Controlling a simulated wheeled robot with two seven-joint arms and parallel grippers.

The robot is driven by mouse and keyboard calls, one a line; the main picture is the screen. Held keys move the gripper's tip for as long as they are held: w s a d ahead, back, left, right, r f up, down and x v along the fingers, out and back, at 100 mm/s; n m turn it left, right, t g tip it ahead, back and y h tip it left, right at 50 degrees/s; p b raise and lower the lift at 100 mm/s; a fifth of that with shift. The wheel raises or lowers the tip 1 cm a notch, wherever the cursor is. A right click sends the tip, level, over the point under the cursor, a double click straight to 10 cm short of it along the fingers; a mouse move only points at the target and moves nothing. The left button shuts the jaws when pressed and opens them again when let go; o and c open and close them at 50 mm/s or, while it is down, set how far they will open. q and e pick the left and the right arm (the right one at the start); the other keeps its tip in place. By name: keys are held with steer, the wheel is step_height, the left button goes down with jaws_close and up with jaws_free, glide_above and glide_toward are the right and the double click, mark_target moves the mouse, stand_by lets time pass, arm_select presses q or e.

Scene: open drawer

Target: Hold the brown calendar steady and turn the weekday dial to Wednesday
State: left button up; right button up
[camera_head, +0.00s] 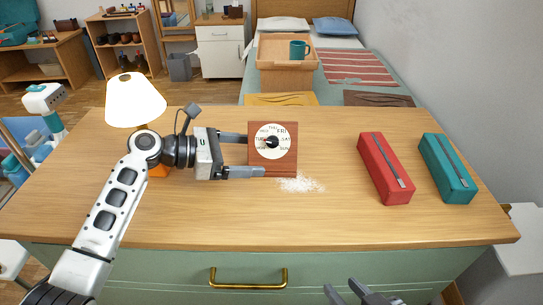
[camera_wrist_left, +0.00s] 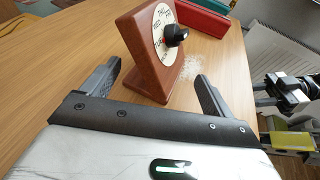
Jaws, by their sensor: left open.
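The brown calendar (camera_head: 287,171) stands upright on the desk, with a white weekday dial (camera_head: 273,153) and a black knob with a red mark (camera_head: 271,142). Which day the knob points at is too small to tell. My left gripper (camera_head: 257,155) is open at the calendar's left side, its lower finger overlapping the lower left of the front. In the left wrist view the calendar (camera_wrist_left: 147,62) stands between and beyond the open fingers (camera_wrist_left: 158,76), with its knob (camera_wrist_left: 174,35) facing right. My right gripper (camera_head: 348,291) is low at the bottom edge, its fingers apart and empty.
A red box (camera_head: 384,180) and a teal box (camera_head: 447,180) lie at the right of the desk. A lamp (camera_head: 135,99) stands behind my left arm. The front right desktop is clear.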

mark_target(267, 155)
arm_select(q)
steer(key=shift+w+d+f+b, duration=0.15)
steer(key=shift+d+f+b, duration=0.25)
steer(key=shift+d, duration=0.25)
steer(key=shift+w+d+p, duration=0.2)
steer(key=shift+d+p, duration=0.15)
steer(key=shift+d, duration=0.15)
steer(key=shift+w+d+p, duration=0.15)
steer(key=shift+d+p, duration=0.2)
steer(key=shift+d, duration=0.15)
steer(key=shift+w+d+f, duration=0.2)
steer(key=shift+d+f, duration=0.05)
steer(key=shift+d, duration=0.3)
steer(key=shift+w+d+f, duration=0.1)
steer(key=shift+d, duration=0.1)
arm_select(e)
steer(key=shift+w+f, duration=0.15)
steer(key=shift+w, duration=0.05)
arm_select(q)
steer(key=shift+c, duration=0.4)
